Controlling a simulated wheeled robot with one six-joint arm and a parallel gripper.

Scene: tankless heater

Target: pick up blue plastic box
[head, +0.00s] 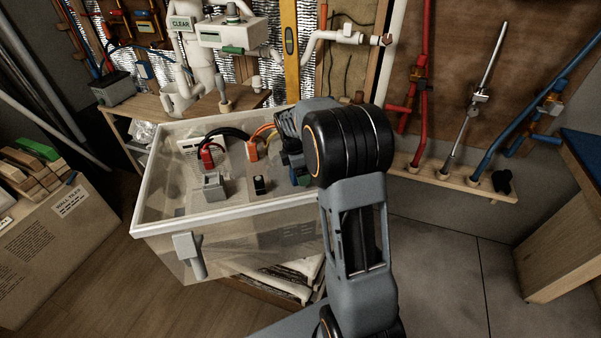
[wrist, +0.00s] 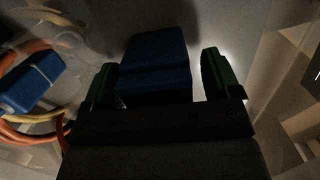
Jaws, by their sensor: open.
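The blue plastic box (wrist: 155,55) shows in the wrist view, between the two green-padded fingers of my gripper (wrist: 158,75). The fingers are open, with a gap on the right side of the box and a narrower one on the left. In the head view my gripper (head: 294,160) reaches down into the right part of a clear bin (head: 180,225). My arm hides most of that area, so the blue box cannot be made out clearly there.
A second blue piece (wrist: 32,85) with orange cable lies at the left in the wrist view. In the bin are a grey box (head: 213,186), a small black item (head: 260,185) and cables with an orange connector (head: 251,150). The bin's white rim (head: 138,190) surrounds them.

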